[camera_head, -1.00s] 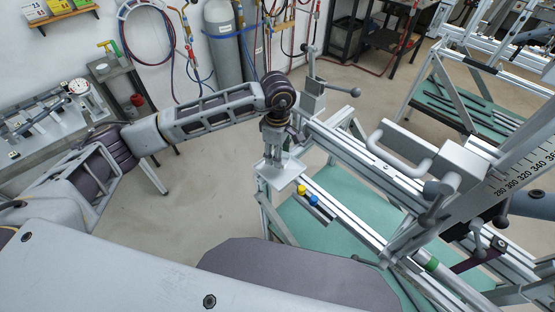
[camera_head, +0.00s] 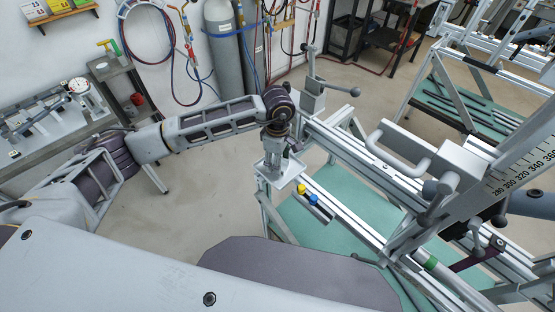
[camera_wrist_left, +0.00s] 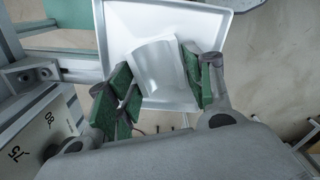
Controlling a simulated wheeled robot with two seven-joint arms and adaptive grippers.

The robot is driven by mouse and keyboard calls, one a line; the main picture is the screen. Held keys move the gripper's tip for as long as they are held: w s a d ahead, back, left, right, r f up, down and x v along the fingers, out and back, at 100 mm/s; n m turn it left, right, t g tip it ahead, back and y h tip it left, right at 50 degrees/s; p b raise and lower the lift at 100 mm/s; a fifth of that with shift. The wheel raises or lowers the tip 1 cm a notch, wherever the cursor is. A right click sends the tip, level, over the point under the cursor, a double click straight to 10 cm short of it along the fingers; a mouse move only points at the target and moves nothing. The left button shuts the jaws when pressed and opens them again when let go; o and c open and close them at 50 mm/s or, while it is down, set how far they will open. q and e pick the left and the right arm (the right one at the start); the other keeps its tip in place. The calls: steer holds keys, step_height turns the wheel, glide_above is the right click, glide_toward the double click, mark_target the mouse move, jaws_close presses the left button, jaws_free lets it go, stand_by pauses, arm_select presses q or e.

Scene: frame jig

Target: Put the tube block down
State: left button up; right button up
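The tube block (camera_wrist_left: 158,66), a silvery piece with a curved face, shows between the green finger pads in the left wrist view. My left gripper (camera_wrist_left: 160,84) appears closed on its two sides. Below it is a white square tray (camera_wrist_left: 215,20), which also shows in the head view (camera_head: 293,178) at the near-left end of the frame jig (camera_head: 350,155). My left gripper (camera_head: 273,165) points down over this tray, very close to it. Whether the block's underside touches the tray is hidden. My right gripper is not in view.
A yellow knob (camera_head: 301,189) and a blue knob (camera_head: 313,199) sit just right of the tray. A clamp with a lever (camera_head: 338,86) stands behind the gripper. A scaled beam (camera_head: 515,175) crosses at right. Open floor (camera_head: 195,205) lies left of the jig.

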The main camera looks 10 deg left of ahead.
arm_select(q)
steer(key=shift+o, duration=0.9)
steer(key=shift+r, duration=0.25)
step_height(320, 180, up, 12)
steer(key=b, duration=0.1)
